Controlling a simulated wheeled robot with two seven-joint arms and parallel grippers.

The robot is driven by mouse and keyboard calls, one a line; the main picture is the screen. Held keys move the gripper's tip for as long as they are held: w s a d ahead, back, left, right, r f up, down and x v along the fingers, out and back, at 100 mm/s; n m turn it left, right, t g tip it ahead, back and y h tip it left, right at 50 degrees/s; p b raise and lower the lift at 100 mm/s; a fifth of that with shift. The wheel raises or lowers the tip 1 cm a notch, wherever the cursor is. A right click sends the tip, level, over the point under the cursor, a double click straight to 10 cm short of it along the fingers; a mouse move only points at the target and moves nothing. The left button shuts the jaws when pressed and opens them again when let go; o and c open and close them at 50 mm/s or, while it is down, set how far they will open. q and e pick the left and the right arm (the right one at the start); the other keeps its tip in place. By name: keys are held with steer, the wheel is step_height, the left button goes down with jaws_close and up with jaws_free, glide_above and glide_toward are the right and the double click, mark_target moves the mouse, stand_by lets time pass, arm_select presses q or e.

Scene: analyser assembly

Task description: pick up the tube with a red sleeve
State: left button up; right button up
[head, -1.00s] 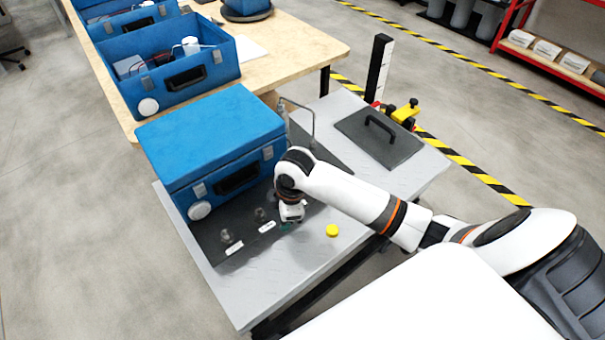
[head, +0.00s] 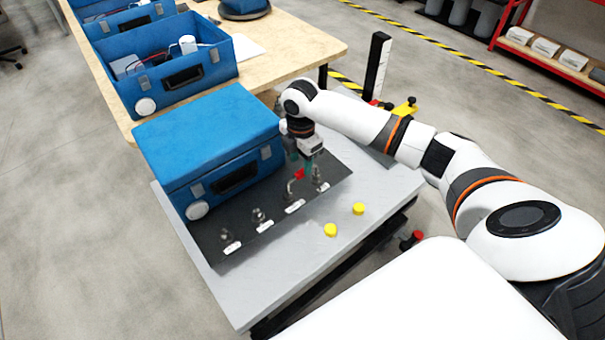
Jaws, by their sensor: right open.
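The small red sleeve (head: 299,174) shows in the head view above the dark strip, beside a curved metal tube (head: 291,188). My right gripper (head: 302,162) points down just above and behind the red sleeve. Its greenish fingertips are apart and the jaws are open. I cannot tell whether the fingers are around the tube or only near it; the gripper hides part of that spot. My left gripper is not in view.
The dark strip (head: 210,240) carries several metal fittings with white labels. A closed blue case (head: 205,135) stands just left of my gripper. Two yellow caps (head: 330,230) (head: 359,209) lie on the grey table (head: 265,285). The front of the table is mostly clear.

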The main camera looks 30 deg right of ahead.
steer(key=f, duration=0.5)
steer(key=shift+d+f, duration=0.1)
steer(key=shift+d, duration=0.15)
steer(key=shift+c, duration=0.2)
jaws_close()
